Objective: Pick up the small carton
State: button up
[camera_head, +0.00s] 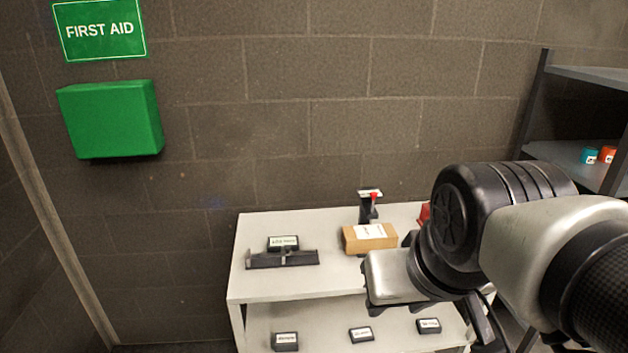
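A small brown carton (356,241) with a white label on top lies on the upper shelf of a light grey unit. My arm reaches in from the right. Its silver end (390,278) hangs in front of the carton's right side and, in the picture, covers part of the shelf near it. I cannot tell whether they touch. The fingertips are not clearly seen, so I cannot tell if my gripper is open or shut.
The light grey shelf unit (250,282) also holds a dark holder (283,260) with a labelled block, a black stand with a red part (368,205), and a red object (424,213) partly behind my arm. Labelled black blocks (285,341) lie below. A dark rack (560,151) stands right.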

aim_at(356, 239)
jog(key=i+l, duration=0.35)
jog(key=i, duration=0.15)
jog(key=i+l+u, duration=0.1)
jog(key=i+l, duration=0.25)
jog(key=i, duration=0.1)
